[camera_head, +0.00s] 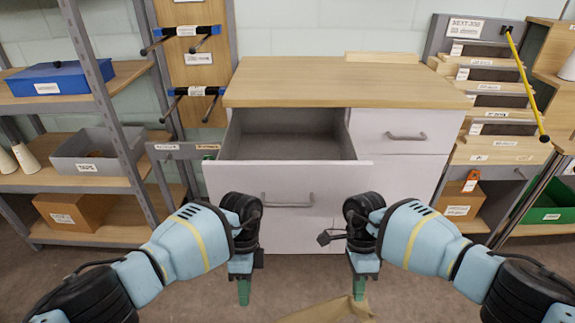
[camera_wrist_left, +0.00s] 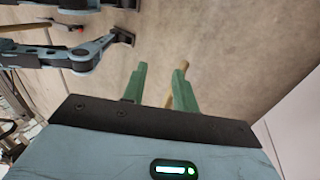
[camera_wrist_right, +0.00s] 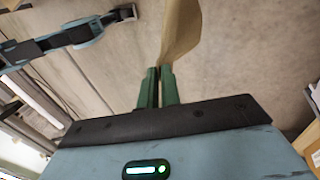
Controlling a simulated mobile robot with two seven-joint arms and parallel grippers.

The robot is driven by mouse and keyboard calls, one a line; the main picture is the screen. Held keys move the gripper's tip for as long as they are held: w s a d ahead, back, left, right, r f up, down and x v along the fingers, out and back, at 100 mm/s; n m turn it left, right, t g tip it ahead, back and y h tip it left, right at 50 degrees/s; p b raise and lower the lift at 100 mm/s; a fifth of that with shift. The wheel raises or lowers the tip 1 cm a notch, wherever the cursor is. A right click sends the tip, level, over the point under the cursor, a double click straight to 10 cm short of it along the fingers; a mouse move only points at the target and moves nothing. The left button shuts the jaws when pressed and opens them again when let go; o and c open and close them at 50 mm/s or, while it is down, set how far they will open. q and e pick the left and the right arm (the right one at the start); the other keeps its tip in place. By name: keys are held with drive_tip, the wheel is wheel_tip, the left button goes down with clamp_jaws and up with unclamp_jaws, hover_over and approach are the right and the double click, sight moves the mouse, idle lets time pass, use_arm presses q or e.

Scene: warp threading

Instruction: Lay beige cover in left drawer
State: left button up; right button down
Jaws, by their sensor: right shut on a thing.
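The left drawer (camera_head: 290,145) of the white cabinet is pulled open, and its grey inside looks empty. The beige cover (camera_head: 325,312) hangs low at the bottom edge of the head view, partly cut off. My right gripper (camera_head: 358,290) is shut on the cover, which also shows rising from its fingertips in the right wrist view (camera_wrist_right: 181,32). My left gripper (camera_head: 243,292) is in front of the drawer, its fingers apart in the left wrist view (camera_wrist_left: 158,85). A thin tan strip shows by one left finger; I cannot tell whether they touch.
The cabinet's wooden top (camera_head: 340,80) is nearly bare, with a flat wooden piece (camera_head: 382,57) at its back. A closed drawer (camera_head: 405,132) is at the right. Shelves with a blue box (camera_head: 60,78) and grey bin (camera_head: 95,150) stand left. Stepped trays (camera_head: 490,90) stand right.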

use_arm(q)
drive_tip(key=o, duration=1.3)
drive_tip(key=shift+w+r+t+p, duration=0.25)
drive_tip(key=shift+r+t+p, duration=0.3)
drive_tip(key=shift+r+p, duration=0.8)
drive_tip(key=shift+w+r+t+p, duration=0.25)
drive_tip(key=shift+r+t+p, duration=0.35)
drive_tip(key=shift+p, duration=1.4)
drive_tip(key=shift+w+r+t+p, duration=0.25)
drive_tip(key=shift+r+t+p, duration=0.2)
drive_tip(key=shift+r+p, duration=0.9)
use_arm(e)
wheel_tip(320, 180, up, 16)
drive_tip(key=w+t, duration=0.1)
drive_tip(key=w, duration=0.1)
drive_tip(key=shift+w+f+p, duration=0.2)
drive_tip(key=shift+w+p, duration=0.1)
drive_tip(key=shift+w, duration=0.1)
use_arm(q)
drive_tip(key=shift+f, duration=0.35)
drive_tip(key=shift+r, duration=0.15)
